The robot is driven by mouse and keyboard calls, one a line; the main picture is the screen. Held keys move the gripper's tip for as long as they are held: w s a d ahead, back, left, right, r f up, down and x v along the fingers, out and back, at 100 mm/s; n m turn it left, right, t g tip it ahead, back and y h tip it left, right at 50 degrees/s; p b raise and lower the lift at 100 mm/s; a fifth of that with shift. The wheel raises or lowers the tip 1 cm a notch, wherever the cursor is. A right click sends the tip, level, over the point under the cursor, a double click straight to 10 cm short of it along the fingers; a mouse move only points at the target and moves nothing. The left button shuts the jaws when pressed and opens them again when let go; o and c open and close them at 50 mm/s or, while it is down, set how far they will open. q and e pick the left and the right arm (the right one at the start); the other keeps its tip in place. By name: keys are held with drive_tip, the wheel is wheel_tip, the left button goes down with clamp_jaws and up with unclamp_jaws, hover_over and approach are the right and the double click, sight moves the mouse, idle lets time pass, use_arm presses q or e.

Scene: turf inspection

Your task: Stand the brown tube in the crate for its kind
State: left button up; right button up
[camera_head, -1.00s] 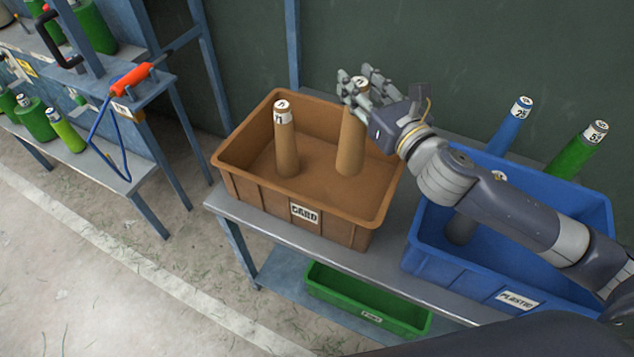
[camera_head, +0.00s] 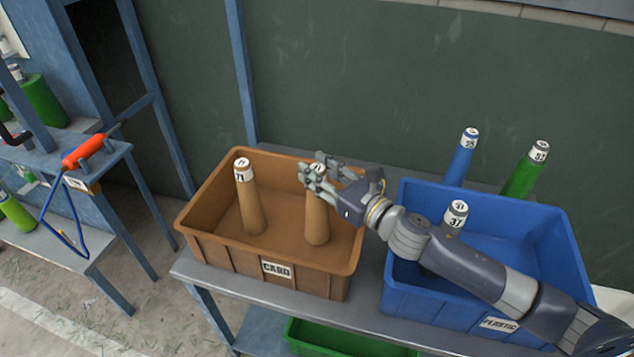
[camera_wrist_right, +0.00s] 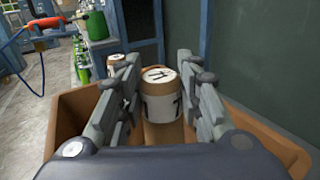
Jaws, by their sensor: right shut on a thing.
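The brown tube (camera_head: 317,222) stands about upright inside the brown crate labelled CARD (camera_head: 225,254), with its white-labelled top up. My right gripper (camera_head: 322,174) is shut on the tube near its top. In the right wrist view the tube (camera_wrist_right: 162,104) sits between the two fingers (camera_wrist_right: 161,95). Its foot looks low in the crate; I cannot tell whether it touches the floor. A second brown tube (camera_head: 251,205) stands to its left in the same crate, apart from it. My left gripper is not in view.
The blue PLASTIC crate (camera_head: 420,296) stands to the right, under my right arm, with a grey tube (camera_head: 456,215) in it. A blue tube (camera_head: 461,162) and a green tube (camera_head: 525,175) rise behind its far rim. A green crate (camera_head: 340,342) is below.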

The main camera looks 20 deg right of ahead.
sight(317, 205)
wheel_tip(317, 205, down, 3)
drive_tip(key=shift+r, duration=0.2)
drive_tip(key=shift+f+b, duration=0.2)
drive_tip(key=shift+b, duration=0.1)
drive_tip(key=o, duration=1)
drive_tip(key=shift+r, duration=0.1)
